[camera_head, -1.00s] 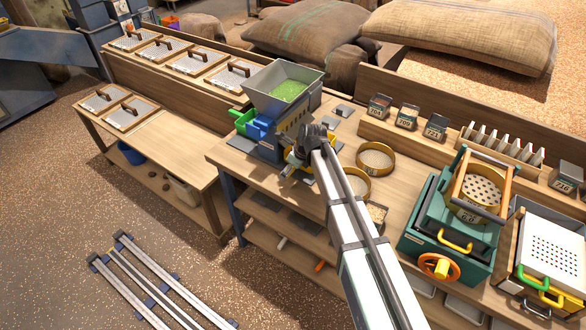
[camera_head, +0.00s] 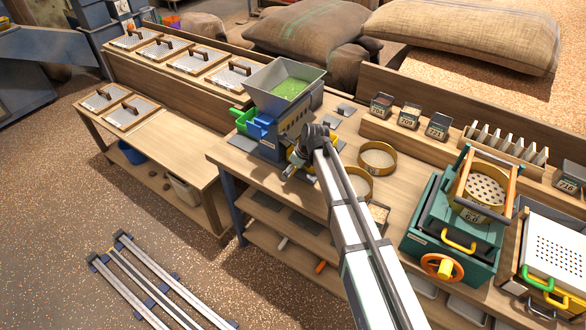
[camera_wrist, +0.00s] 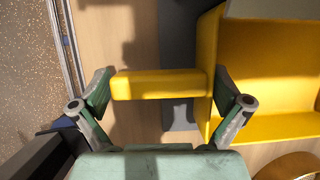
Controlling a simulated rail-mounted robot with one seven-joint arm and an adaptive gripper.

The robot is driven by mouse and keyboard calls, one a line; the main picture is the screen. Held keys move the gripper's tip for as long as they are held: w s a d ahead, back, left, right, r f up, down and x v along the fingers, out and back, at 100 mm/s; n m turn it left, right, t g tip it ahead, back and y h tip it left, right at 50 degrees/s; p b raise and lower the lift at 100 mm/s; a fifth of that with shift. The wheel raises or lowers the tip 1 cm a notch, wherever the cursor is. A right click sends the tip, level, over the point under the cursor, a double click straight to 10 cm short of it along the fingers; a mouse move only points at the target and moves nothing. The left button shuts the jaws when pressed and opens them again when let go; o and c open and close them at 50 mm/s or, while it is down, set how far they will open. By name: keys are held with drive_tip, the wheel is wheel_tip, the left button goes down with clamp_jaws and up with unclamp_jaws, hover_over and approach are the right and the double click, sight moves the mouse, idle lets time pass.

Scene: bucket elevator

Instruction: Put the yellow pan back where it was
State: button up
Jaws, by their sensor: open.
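The yellow pan (camera_wrist: 262,65) fills the right side of the wrist view, with its handle (camera_wrist: 160,84) sticking out to the left. My gripper (camera_wrist: 163,94) is open, with one finger at the handle's outer end and the other near the pan's wall. The handle lies between the fingers; I cannot tell whether they touch it. In the head view the pan (camera_head: 295,158) is mostly hidden behind my gripper (camera_head: 291,172), at the front of the blue-grey hopper machine (camera_head: 270,138). Green (camera_head: 240,118) and blue (camera_head: 262,128) pans sit in that machine, left of the yellow one.
Brass sieve rings (camera_head: 378,157) stand on the bench right of my arm. A teal machine (camera_head: 455,225) with an orange handwheel is farther right. Dark grey plates (camera_head: 243,145) lie on the bench by the hopper machine. The left table's top (camera_head: 165,138) has bare room.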

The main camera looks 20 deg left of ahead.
drive_tip(key=b+v, duration=0.2)
drive_tip(key=v, duration=1)
drive_tip(key=shift+b, duration=0.4)
drive_tip(key=shift+r, duration=0.1)
